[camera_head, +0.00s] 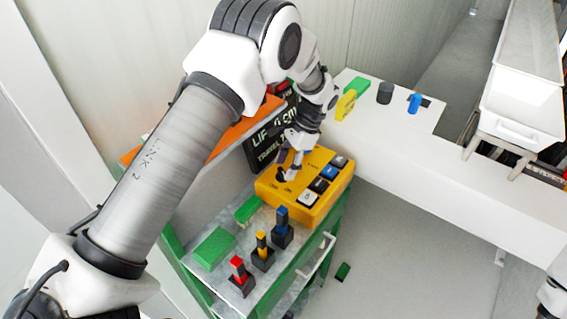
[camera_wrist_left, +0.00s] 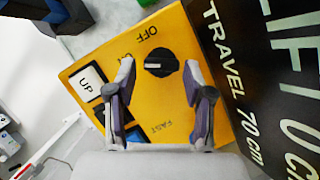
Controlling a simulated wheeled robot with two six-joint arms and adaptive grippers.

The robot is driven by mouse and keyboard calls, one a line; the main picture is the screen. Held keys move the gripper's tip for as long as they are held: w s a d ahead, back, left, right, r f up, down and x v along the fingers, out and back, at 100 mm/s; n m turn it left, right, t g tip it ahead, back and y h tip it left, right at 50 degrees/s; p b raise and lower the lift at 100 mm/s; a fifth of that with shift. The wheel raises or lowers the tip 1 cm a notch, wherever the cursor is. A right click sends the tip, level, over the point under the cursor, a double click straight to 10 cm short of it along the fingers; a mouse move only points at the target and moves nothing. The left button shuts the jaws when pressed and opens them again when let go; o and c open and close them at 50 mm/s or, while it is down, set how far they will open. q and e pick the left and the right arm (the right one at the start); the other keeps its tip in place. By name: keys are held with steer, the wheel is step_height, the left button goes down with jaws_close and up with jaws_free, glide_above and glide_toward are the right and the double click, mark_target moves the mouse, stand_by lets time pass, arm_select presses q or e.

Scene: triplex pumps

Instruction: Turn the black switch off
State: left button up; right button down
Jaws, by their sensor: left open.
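The black switch (camera_wrist_left: 161,63) is a round knob on a yellow control box (camera_wrist_left: 178,28). In the left wrist view its white mark points left, towards the ON label; OFF is printed above. In the head view the knob (camera_head: 281,174) shows at the box's left end, partly behind my fingers. My left gripper (camera_head: 292,167) is open above the box (camera_head: 318,207). In the left wrist view its fingertips (camera_wrist_left: 159,70) are on either side of the knob, with visible gaps. I cannot tell their height over it. My right gripper is not in view.
UP (camera_head: 307,197) and other buttons sit on the box beside the knob. A black lift sign (camera_head: 262,150) stands close behind. Red (camera_head: 238,270), yellow (camera_head: 262,247) and blue (camera_head: 282,226) pegs and green blocks (camera_head: 213,247) occupy the cart. A white counter (camera_head: 400,165) lies right.

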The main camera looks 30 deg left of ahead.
arm_select(q)
steer(key=shift+x, duration=0.9)
steer(key=shift+w+a+r, duration=0.1)
steer(key=c, duration=0.9)
steer(key=shift+o, duration=0.2)
